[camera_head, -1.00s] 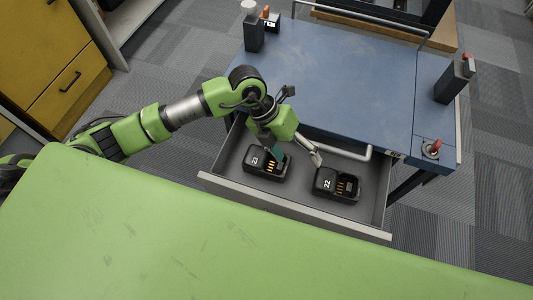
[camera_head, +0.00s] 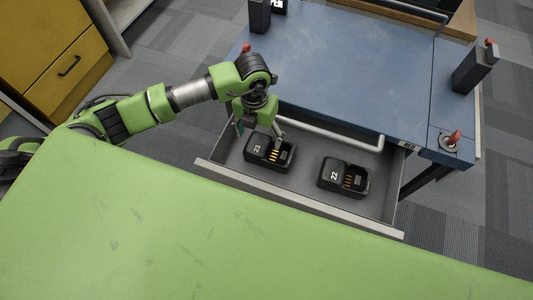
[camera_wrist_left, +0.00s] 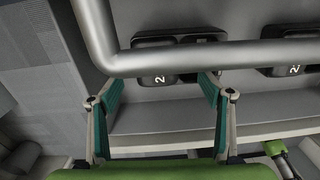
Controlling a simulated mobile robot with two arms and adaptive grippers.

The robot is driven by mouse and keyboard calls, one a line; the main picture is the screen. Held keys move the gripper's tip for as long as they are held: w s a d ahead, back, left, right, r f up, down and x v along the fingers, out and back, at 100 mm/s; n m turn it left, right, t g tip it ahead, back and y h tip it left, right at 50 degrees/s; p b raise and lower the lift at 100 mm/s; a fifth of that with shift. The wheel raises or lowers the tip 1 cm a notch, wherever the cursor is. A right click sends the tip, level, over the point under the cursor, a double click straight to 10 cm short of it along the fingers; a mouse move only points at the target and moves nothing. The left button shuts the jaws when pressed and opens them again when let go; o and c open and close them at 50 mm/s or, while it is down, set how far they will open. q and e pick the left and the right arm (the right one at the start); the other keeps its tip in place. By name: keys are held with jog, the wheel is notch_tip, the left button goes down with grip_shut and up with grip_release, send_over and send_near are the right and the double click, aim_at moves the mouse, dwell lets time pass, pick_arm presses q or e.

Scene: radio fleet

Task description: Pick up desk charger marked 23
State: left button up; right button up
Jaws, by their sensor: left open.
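The black desk charger marked 23 (camera_head: 257,151) lies in the left part of the open grey drawer, with gold contacts in its bay. It also shows in the wrist view (camera_wrist_left: 158,66), partly hidden by a grey bar. My left gripper (camera_head: 259,131) is over the drawer, just behind and above this charger. Its teal fingers (camera_wrist_left: 158,82) are open and empty. In the wrist view the charger appears around the gap between the fingertips; contact cannot be told. A similar charger marked 22 (camera_head: 333,177) lies to the right and also shows in the wrist view (camera_wrist_left: 297,68).
The drawer (camera_head: 300,199) sticks out from a blue-topped cabinet (camera_head: 345,70). A grey tubular bar (camera_head: 335,135) crosses behind and above the chargers, close to my gripper. Radios (camera_head: 473,68) stand on the top. A green surface (camera_head: 190,230) fills the foreground.

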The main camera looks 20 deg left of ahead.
aim_at(258, 143)
pick_arm(q)
jog(key=f+b, duration=0.1)
jog(key=f, duration=0.1)
jog(key=f+b, duration=0.2)
jog(key=shift+w+a+f, duration=0.15)
jog(key=shift+a+f, duration=0.05)
jog(key=shift+f, duration=0.1)
jog(key=shift+f+b, duration=0.35)
jog(key=shift+b, duration=0.1)
jog(key=shift+r, duration=0.1)
jog(key=c, duration=1.4)
